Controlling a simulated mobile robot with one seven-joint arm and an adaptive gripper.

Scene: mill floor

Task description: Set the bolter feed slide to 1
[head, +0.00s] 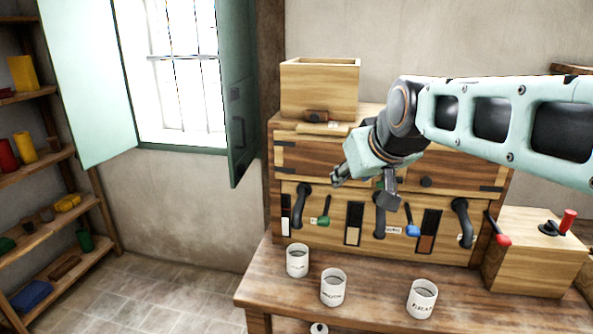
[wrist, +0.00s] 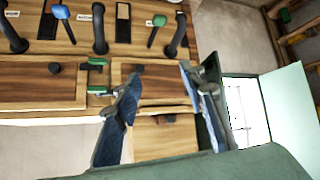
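My gripper (head: 364,184) is in front of the wooden mill cabinet (head: 335,208), near its upper panels. In the wrist view its two blue-padded fingers (wrist: 161,70) stand wide apart with nothing between them. Beyond them is a wooden hopper box (wrist: 150,150); it stands on the cabinet top at left in the head view (head: 320,90). A dark brown handle (head: 317,116) on a pale wooden tongue (head: 323,129) sits at the hopper's foot. Small green-handled parts (wrist: 96,63) show left of the fingers in the wrist view. I cannot read which part is labelled bolter feed.
White labelled cups (head: 333,288) stand on the bench (head: 380,300). An open green shutter (head: 237,100) is at left.

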